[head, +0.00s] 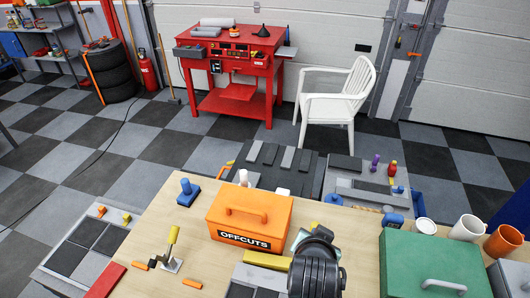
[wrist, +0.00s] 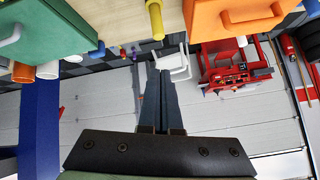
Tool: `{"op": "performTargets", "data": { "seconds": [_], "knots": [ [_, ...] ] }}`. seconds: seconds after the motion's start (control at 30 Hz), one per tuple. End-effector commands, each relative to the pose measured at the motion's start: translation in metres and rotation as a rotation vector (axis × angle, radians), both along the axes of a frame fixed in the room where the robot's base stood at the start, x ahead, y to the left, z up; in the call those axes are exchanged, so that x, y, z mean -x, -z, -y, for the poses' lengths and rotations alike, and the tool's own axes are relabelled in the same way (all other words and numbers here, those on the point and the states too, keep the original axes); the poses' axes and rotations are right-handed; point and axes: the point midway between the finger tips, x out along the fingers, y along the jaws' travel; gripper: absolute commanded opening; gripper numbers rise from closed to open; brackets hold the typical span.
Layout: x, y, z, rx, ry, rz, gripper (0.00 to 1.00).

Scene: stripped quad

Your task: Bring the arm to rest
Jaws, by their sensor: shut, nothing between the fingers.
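My gripper (wrist: 161,85) shows in the wrist view with its two dark fingers together and nothing between them. In the head view my dark arm (head: 316,268) is folded low at the front of the wooden table (head: 150,215), just right of the orange box. I cannot make out the fingers in the head view. The wrist view looks out past the table, with the scene upside down, and the fingers point toward the white chair (wrist: 175,65).
Near my arm stand the orange OFFCUTS box (head: 248,213), a green box (head: 432,262), a yellow bar (head: 266,260) and a yellow-handled clamp (head: 171,245). White and orange cups (head: 503,241) stand at right. A red workbench (head: 232,62) and white chair (head: 334,103) stand beyond.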

Motion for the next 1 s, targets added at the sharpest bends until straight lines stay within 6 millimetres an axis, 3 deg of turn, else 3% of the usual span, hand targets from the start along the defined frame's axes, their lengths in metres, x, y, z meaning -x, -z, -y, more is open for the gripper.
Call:
{"op": "performTargets", "data": {
  "seconds": [0.03, 0.1, 0.27, 0.37, 0.4, 0.53, 0.6, 0.73, 0.83, 1.0],
  "knots": [
    [-0.02, -0.031, -0.006, 0.039, -0.04, 0.113, 0.0],
    [-0.039, -0.082, -0.014, 0.094, -0.087, 0.26, 0.0],
    [-0.054, -0.201, -0.041, 0.222, -0.178, 0.599, 0.0],
    [-0.041, -0.275, -0.06, 0.303, -0.217, 0.813, 0.0],
    [-0.031, -0.303, -0.068, 0.335, -0.229, 0.901, 0.0],
    [0.014, -0.383, -0.09, 0.43, -0.247, 1.165, 0.0],
    [0.041, -0.414, -0.098, 0.47, -0.246, 1.283, 0.0],
    [0.081, -0.451, -0.108, 0.525, -0.234, 1.436, 0.0],
    [0.098, -0.464, -0.111, 0.544, -0.226, 1.494, 0.0],
    [0.104, -0.469, -0.112, 0.551, -0.224, 1.512, 0.0]
  ]
}}
